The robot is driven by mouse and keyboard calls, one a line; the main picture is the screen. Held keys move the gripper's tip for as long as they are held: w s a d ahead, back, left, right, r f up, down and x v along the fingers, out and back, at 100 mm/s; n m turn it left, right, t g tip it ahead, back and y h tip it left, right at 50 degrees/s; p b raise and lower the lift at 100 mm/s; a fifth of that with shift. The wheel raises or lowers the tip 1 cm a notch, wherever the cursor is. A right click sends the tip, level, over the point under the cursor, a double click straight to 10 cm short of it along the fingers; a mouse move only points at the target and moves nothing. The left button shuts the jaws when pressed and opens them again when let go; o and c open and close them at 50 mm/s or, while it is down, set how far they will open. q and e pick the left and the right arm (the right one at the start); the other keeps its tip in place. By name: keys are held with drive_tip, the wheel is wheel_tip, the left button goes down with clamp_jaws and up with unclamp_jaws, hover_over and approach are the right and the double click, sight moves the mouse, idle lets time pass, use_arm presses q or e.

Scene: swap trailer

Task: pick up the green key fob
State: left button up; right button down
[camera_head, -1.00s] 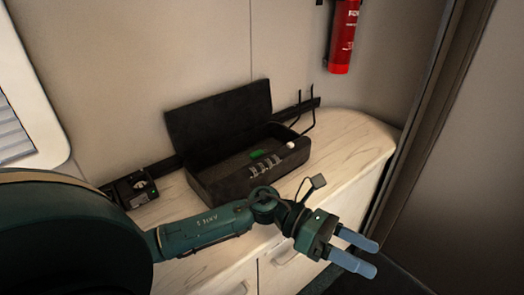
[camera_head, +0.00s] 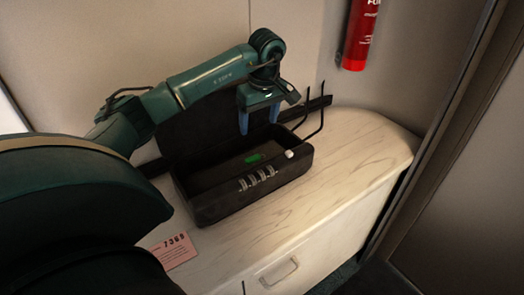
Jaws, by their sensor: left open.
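The green key fob (camera_head: 253,158) lies inside the open black lockbox (camera_head: 217,211), on its floor towards the back. The lockbox has a row of silver number dials on its front and a lid standing up at the back, partly covered by my arm. My left gripper (camera_head: 259,124) is above the rear of the box, fingers pointing down, apart and empty. In the picture it is just above the fob, not touching it. My right gripper is not in view.
The box stands on a pale wooden counter (camera_head: 345,160), clear to its right. A pink card (camera_head: 174,251) marked with digits lies in front of the box. Black wire hooks (camera_head: 316,122) stick out from the wall behind. A red fire extinguisher (camera_head: 360,36) hangs at upper right.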

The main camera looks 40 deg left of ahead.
sight(253, 157)
use_arm(q)
drive_tip(key=f, duration=0.4)
drive_tip(key=a+f, duration=0.1)
drive_tip(key=f, duration=0.3)
drive_tip(key=f+b, duration=0.1)
drive_tip(key=f, duration=0.3)
drive_tip(key=shift+s+a+f, duration=0.15)
drive_tip(key=shift+s+a, duration=0.15)
drive_tip(key=shift+a, duration=0.1)
drive_tip(key=c, duration=1.1)
